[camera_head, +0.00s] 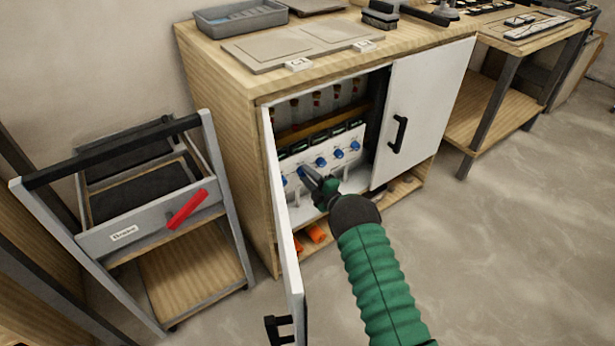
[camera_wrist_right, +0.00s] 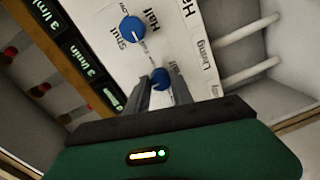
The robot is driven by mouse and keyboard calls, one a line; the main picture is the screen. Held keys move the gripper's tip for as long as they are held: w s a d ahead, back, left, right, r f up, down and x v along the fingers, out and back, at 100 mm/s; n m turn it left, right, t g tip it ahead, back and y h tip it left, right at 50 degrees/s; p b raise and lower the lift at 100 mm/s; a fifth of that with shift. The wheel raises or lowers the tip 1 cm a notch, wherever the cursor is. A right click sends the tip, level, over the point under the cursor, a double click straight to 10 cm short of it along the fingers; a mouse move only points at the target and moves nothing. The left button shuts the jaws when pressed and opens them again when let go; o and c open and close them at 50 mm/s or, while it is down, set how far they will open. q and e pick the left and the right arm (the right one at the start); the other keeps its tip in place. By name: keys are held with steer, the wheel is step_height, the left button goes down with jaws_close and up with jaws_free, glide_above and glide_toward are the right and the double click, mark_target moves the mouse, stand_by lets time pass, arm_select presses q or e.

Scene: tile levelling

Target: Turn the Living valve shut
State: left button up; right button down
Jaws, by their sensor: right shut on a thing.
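A white panel with a row of blue valve knobs sits inside the open cabinet; one knob (camera_head: 339,153) shows clear of my gripper in the head view. My right gripper (camera_head: 306,172) reaches in at the left part of this row. In the right wrist view its two fingers (camera_wrist_right: 161,88) are shut around a blue knob (camera_wrist_right: 160,78), beside the printed word "Living" (camera_wrist_right: 202,57). The fingers partly hide this knob and its markings. A neighbouring knob (camera_wrist_right: 132,29) has "Shut" and "Half" printed by it. My left gripper is not in view.
The cabinet's left door (camera_head: 284,215) stands open close to my right arm. The right door (camera_head: 425,105) covers the other half. White pipes (camera_wrist_right: 245,35) run below the panel. Orange items (camera_head: 317,233) lie low inside. A cart with a red handle (camera_head: 188,209) stands left.

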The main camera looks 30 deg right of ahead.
steer(key=shift+s+f+n, duration=0.1)
steer(key=shift+f+n, duration=0.2)
steer(key=c, duration=1.1)
jaws_free()
steer(key=shift+r, duration=0.1)
steer(key=s+d+p, duration=0.2)
steer(key=s+p, duration=0.4)
steer(key=s, duration=1)
steer(key=shift+s+d+r, duration=0.25)
